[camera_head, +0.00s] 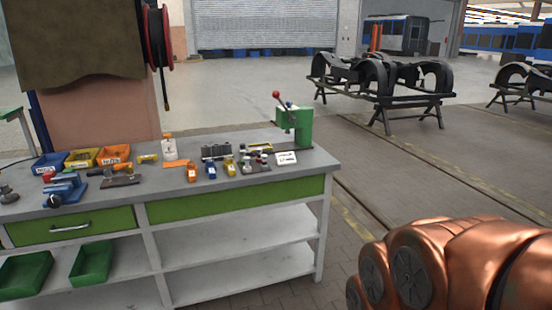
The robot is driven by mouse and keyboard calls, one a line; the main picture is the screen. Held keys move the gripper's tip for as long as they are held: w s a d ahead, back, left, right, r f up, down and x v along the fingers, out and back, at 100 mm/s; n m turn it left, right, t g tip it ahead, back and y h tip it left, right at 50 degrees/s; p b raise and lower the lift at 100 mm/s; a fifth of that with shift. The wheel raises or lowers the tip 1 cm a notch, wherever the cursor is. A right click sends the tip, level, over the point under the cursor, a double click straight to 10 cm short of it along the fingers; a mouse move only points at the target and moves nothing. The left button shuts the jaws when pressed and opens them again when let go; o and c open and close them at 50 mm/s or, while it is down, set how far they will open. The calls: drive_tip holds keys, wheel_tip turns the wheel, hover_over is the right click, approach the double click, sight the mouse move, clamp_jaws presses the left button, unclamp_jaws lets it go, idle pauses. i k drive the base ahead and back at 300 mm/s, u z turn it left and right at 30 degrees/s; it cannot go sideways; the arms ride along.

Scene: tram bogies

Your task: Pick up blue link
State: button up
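A small blue piece (212,170) stands on the grey workbench top (120,200), between an orange piece (191,173) and a yellow piece (230,168). It looks like the blue link, but it is too small to be certain of its shape. My copper-coloured arm fills the lower right corner, to the right of the bench and apart from it. My gripper is not in view.
A blue vise (66,188) sits on the bench's left part. Blue, yellow and orange bins (114,153) stand behind it. A green lever press (296,128) stands at the right end. A white bottle (169,149) is behind the small pieces. Bogie frames (380,85) stand beyond.

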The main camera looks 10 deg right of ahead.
sight(212, 171)
drive_tip(key=z, duration=0.4)
drive_tip(key=i, duration=1.2)
drive_tip(key=u, duration=0.5)
drive_tip(key=i, duration=0.85)
drive_tip(key=u, duration=1.3)
drive_tip(key=i, duration=0.25)
drive_tip(key=u, duration=0.25)
